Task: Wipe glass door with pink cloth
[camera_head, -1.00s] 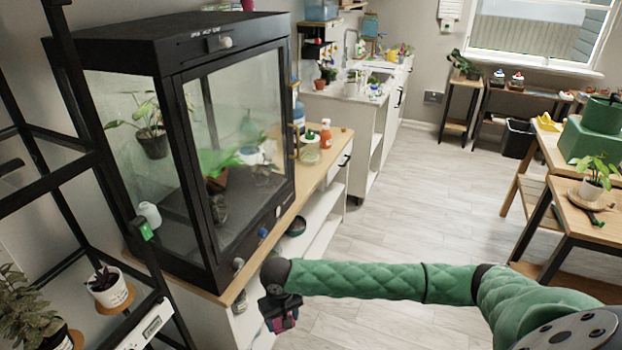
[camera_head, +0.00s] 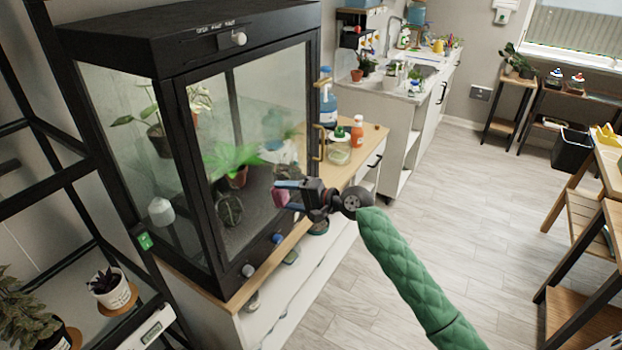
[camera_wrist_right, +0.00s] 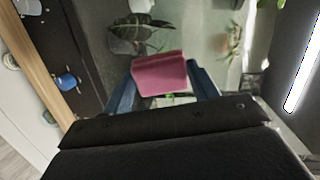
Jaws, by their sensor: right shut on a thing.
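The glass door (camera_head: 258,100) is the front of a black-framed plant cabinet, and it is closed, with plants visible behind the glass. My right gripper (camera_head: 282,194) is in front of the door's lower right part. It is shut on a pink cloth (camera_head: 279,198), held between its fingers and facing the glass. In the right wrist view the pink cloth (camera_wrist_right: 160,73) sits between the two blue fingers, with plants and glass beyond it. Whether the cloth touches the glass I cannot tell. My left gripper is not in view.
The cabinet stands on a wooden-topped white unit (camera_head: 262,275) with knobs (camera_head: 248,270) below the door. A black shelf with potted plants (camera_head: 108,287) is at left.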

